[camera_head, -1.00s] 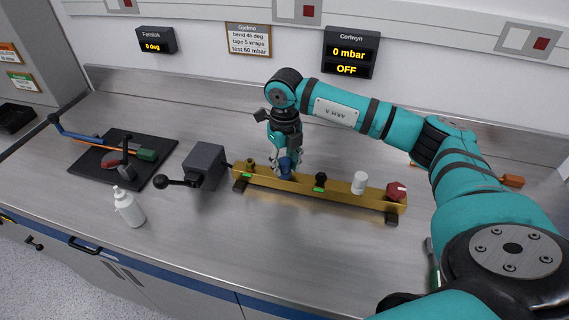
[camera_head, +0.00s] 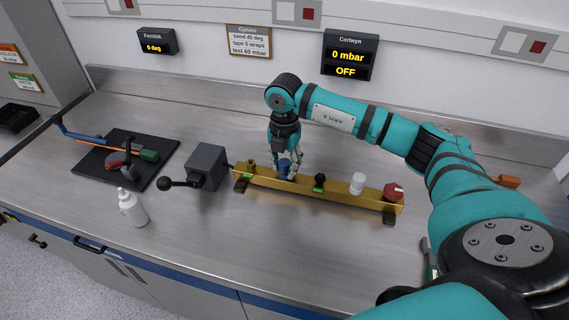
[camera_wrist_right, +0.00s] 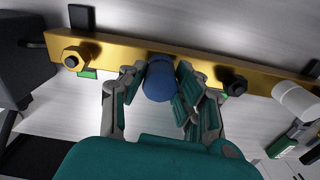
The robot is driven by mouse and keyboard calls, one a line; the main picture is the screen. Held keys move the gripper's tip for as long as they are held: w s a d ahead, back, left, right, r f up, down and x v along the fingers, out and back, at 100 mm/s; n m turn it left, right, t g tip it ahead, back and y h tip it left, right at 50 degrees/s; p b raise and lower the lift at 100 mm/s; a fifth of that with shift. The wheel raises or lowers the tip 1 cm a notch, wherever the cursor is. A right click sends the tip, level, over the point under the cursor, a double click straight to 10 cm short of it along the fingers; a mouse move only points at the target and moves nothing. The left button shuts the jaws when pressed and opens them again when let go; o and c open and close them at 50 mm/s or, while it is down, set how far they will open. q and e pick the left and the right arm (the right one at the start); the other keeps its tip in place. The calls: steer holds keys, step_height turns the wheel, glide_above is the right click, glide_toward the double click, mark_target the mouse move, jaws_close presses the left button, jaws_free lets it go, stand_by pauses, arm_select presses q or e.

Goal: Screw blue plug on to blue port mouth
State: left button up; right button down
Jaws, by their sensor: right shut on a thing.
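The blue plug (camera_head: 284,169) is at the brass manifold bar (camera_head: 340,192), between a brass fitting (camera_head: 250,166) and a black fitting (camera_head: 319,181). My right gripper (camera_head: 290,172) is shut on the blue plug from above. In the right wrist view the plug (camera_wrist_right: 158,82) sits between the two fingers of the gripper (camera_wrist_right: 160,88), against the side of the bar (camera_wrist_right: 120,52). The blue port mouth is hidden behind the plug, so I cannot tell how far the plug is on. My left gripper is not in view.
A white cap (camera_head: 357,183) and a red knob (camera_head: 393,192) are further right on the bar. A grey box with a black handle (camera_head: 205,167) stands left of it. A white bottle (camera_head: 132,208) and a black mat (camera_head: 165,146) are at left. The front counter is clear.

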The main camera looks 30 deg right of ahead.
mark_target(284, 162)
steer(key=shift+m+p, duration=0.55)
steer(key=shift+m, duration=0.65)
steer(key=m+p, duration=0.1)
steer(key=m, duration=0.2)
steer(key=shift+r+m, duration=0.1)
steer(key=shift+m, duration=0.2)
steer(key=c, duration=1.4)
jaws_free()
steer(key=shift+m, duration=0.6)
steer(key=o, duration=0.5)
steer(key=shift+w+f, duration=0.1)
steer(key=shift+f, duration=0.1)
steer(key=shift+r, duration=0.2)
step_height(284, 162, up, 12)
steer(key=shift+f, duration=0.15)
